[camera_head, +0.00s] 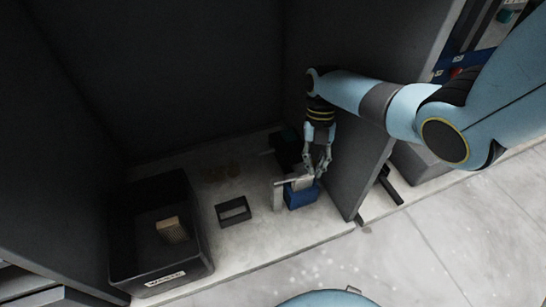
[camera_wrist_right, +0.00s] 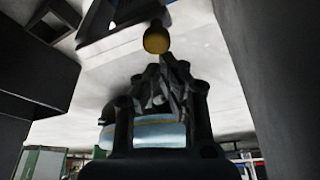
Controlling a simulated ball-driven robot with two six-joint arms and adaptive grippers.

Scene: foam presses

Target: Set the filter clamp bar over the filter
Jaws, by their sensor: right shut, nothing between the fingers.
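My right gripper (camera_head: 318,172) reaches down from the right, close above a blue block (camera_head: 301,196). A pale grey bar-like part (camera_head: 280,188) stands at the left side of this block, with a light piece across its top. I cannot tell for certain which piece is the clamp bar, and the filter under it is not clear. In the right wrist view the fingers (camera_wrist_right: 165,75) are closed with nothing between them. A yellow round knob (camera_wrist_right: 156,39) shows just beyond their tips. My left gripper is not in view.
A black labelled bin (camera_head: 150,268) holding a tan block (camera_head: 172,229) stands at the left. A dark rectangular frame (camera_head: 233,211) lies between bin and blue block. A grey wall panel (camera_head: 352,160) rises close to the right of my gripper. Dark walls close the back.

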